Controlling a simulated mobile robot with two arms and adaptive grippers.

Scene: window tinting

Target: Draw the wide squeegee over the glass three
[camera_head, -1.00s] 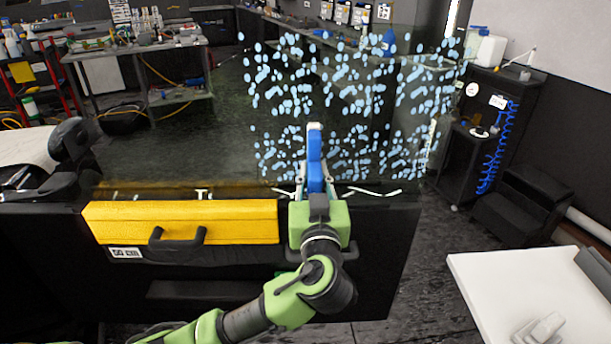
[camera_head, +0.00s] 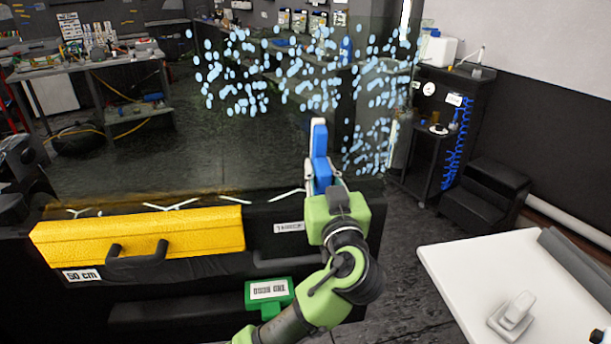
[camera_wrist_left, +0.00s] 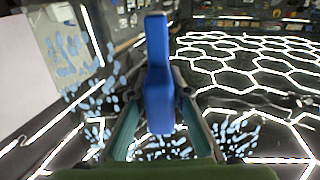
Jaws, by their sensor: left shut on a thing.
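The glass (camera_head: 240,150) stands upright across the middle of the head view. Light blue drops (camera_head: 235,75) cover its upper band and a patch (camera_head: 368,150) at the lower right. The lower left and middle of the glass show no drops. My left gripper (camera_head: 322,190) is shut on the blue squeegee (camera_head: 320,170), which has a pale end at the top and stands nearly upright at the glass. In the left wrist view, the blue squeegee (camera_wrist_left: 158,80) stands between the fingers, its working edge hard to make out. Whether it touches the glass cannot be told. My right gripper is not in view.
A yellow case (camera_head: 200,232) lies in front of the glass at the left, with a green labelled box (camera_head: 268,291) below. A white table (camera_head: 465,275) stands at the lower right. Black steps (camera_head: 485,195) and a dark cart (camera_head: 425,130) stand beyond, at the right.

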